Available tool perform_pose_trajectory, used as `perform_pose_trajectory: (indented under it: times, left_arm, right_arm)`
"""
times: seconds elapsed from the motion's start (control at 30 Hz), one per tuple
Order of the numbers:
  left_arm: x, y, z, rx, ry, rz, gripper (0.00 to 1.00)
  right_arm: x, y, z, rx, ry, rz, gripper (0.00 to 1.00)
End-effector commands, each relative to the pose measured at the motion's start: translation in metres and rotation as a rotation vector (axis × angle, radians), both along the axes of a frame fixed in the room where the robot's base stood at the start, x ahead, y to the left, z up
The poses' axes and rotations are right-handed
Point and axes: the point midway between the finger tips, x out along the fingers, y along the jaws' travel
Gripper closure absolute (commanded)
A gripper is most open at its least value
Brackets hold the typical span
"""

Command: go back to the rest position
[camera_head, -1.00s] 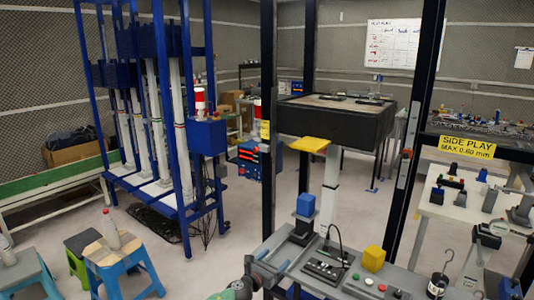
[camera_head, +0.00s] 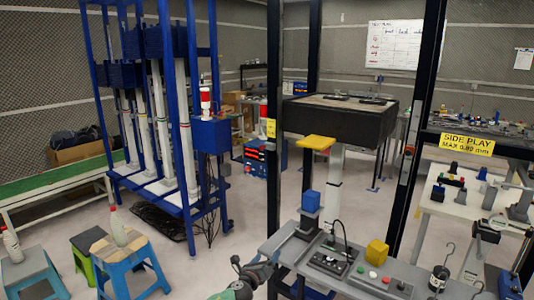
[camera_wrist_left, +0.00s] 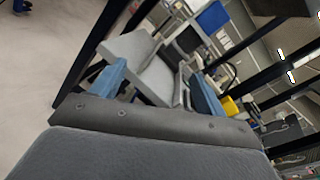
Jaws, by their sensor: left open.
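My left gripper (camera_head: 258,268) shows at the bottom middle of the head view, in front of the left end of the grey workbench (camera_head: 378,283). In the left wrist view its two blue-grey fingers stand apart, and the gap between them (camera_wrist_left: 160,85) holds nothing I can see. Grey bench parts lie beyond the fingers; I cannot tell how far off they are. My right gripper is not in view.
Stools (camera_head: 124,262) stand at left, near a blue frame (camera_head: 188,140). Pale floor lies between.

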Motion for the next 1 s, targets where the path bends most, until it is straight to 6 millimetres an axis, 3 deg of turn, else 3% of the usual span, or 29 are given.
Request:
perform_pose_trajectory:
  times: [0.17,0.37,0.53,0.77,1.0]
  left_arm:
    - [0.007,0.023,0.012,-0.338,0.173,0.166,0.26]
    - [0.018,0.053,0.043,-0.728,0.314,0.349,0.26]
    - [0.013,0.071,0.057,-1.040,0.425,0.491,0.26]
    - [-0.022,0.093,0.031,-1.440,0.612,0.720,0.26]
    - [-0.084,0.109,-0.028,-1.717,0.795,0.965,0.26]
  right_arm:
    - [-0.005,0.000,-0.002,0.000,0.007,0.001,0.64]
    - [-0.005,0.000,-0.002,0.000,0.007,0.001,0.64]
    - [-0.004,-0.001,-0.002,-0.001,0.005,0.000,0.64]
    - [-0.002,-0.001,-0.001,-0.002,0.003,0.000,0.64]
    - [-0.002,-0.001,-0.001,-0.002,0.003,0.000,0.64]
